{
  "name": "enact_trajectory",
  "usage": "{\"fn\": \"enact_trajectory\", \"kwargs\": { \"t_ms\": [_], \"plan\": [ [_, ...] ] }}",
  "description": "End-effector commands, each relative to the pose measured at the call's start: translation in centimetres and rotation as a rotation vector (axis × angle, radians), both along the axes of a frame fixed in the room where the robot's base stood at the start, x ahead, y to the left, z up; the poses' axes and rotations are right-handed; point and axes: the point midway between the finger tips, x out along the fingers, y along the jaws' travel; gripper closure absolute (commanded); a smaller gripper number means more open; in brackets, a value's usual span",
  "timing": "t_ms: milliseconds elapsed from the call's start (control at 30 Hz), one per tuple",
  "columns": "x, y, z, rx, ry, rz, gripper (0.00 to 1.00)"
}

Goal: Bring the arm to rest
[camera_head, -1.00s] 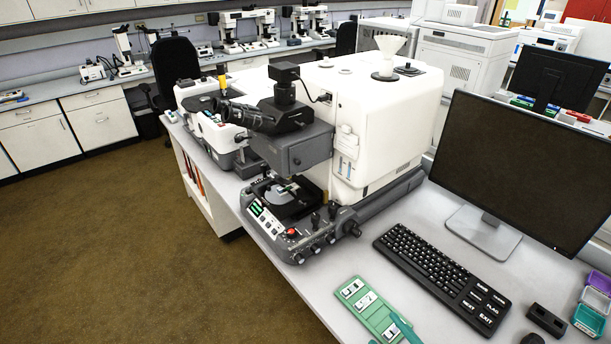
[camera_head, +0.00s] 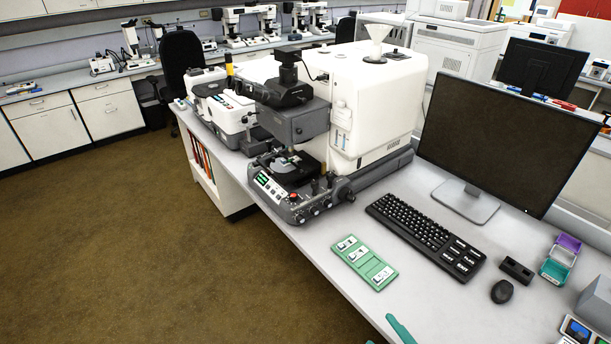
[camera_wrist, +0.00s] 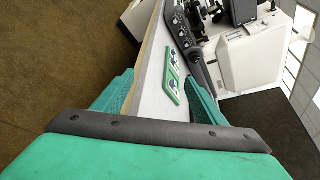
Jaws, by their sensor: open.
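My gripper (camera_wrist: 160,98) shows in the wrist view as two green fingers set wide apart, with nothing between them. Beyond the fingers lie the table edge and a green slide holder (camera_wrist: 172,75). In the head view only a green tip of my gripper (camera_head: 400,330) shows at the bottom edge, over the table's front edge. It is apart from the green slide holder (camera_head: 363,262), which lies flat on the table and carries several white slides.
The infrared microscope (camera_head: 300,130) stands on the white table (camera_head: 330,298). A keyboard (camera_head: 425,235), a monitor (camera_head: 505,140), a mouse (camera_head: 504,291) and small coloured trays (camera_head: 553,271) are to the right. The brown floor (camera_head: 130,250) at left is open.

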Motion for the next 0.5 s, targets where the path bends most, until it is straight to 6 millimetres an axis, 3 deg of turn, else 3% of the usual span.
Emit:
{"fn": "enact_trajectory", "kwargs": {
  "t_ms": [333,500],
  "plan": [
    [-1.6,2.5,-4.4,-0.167,0.051,-0.041,0.35],
    [-3.3,4.4,-7.2,-0.316,0.084,-0.054,0.35]
  ]
}}
